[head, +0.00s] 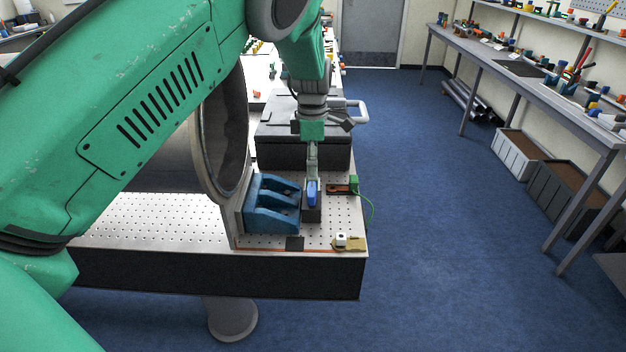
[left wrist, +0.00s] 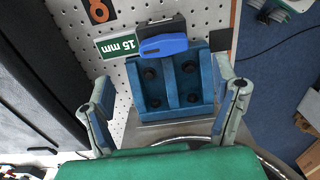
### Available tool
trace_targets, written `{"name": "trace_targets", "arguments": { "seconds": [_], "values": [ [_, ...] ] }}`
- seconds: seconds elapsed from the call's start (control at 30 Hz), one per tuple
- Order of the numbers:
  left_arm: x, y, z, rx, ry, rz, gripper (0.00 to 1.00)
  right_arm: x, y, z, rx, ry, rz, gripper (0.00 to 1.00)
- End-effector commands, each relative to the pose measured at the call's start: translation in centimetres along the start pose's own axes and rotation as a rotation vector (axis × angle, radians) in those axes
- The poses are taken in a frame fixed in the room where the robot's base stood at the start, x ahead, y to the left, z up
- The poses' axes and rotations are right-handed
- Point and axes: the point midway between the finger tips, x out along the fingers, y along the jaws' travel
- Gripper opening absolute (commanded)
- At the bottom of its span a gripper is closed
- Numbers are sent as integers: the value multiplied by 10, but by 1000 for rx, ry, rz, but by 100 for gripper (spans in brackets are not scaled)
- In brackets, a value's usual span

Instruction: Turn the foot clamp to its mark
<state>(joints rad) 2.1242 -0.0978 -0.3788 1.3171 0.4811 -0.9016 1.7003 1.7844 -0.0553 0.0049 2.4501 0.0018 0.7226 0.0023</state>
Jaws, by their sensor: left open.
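A blue rounded lever, which looks like the foot clamp (head: 312,193), sits on a dark block beside a blue foot bracket (head: 262,218) at the table's right end. In the left wrist view the clamp lever (left wrist: 163,45) lies across the top edge of the bracket (left wrist: 158,103). A green 15 mm label (left wrist: 118,44) is left of it. I cannot tell which marking is the clamp's mark. My left gripper (head: 312,172) points down near the clamp. In the left wrist view its fingers (left wrist: 170,88) are apart, either side of the bracket, with nothing between them gripped.
A large flanged pipe (head: 226,145) stands against the bracket's left side. A dark case (head: 300,152) lies behind the clamp. Blue floor is free to the right.

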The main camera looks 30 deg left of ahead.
Motion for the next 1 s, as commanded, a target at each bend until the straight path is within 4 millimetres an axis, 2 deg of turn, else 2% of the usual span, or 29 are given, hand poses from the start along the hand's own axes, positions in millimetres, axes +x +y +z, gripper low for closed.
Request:
{"name": "trace_targets", "arguments": {
  "seconds": [0.1, 0.3, 1.0],
  "values": [
    [-20, 1, 0, 0, 0, 2, 81, 0, 0, 0, 0, 0, 0, 40],
    [-35, 1, 0, 0, 1, 0, 81, 0, 0, 0, 0, 0, 0, 40],
    [-36, 0, 0, 0, 1, -1, 81, 1, 0, -3, 0, -3, 0, 40]
  ]
}}
